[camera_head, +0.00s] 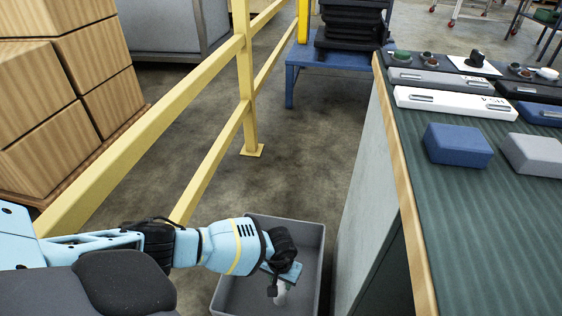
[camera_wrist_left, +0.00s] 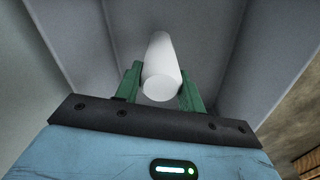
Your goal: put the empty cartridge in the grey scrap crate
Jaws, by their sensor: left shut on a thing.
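The grey scrap crate (camera_head: 314,236) stands on the floor beside the workbench, at the bottom middle of the head view. My left gripper (camera_head: 279,284) reaches over it from the left and points down into its opening. The white cartridge (camera_head: 280,294) shows below the gripper, partly hidden by it. In the left wrist view the plain white cartridge (camera_wrist_left: 161,72) sits between the two green fingers of my left gripper (camera_wrist_left: 161,88), which are shut on it. The crate's grey inner walls (camera_wrist_left: 215,40) surround it in that view. My right gripper is not in view.
The workbench (camera_head: 480,240) with a green ribbed top runs along the right, holding blue and grey blocks (camera_head: 458,145) and a white case (camera_head: 455,103). A yellow railing (camera_head: 245,90) and stacked cartons (camera_head: 45,110) stand left. Bare floor (camera_head: 300,165) lies beyond the crate.

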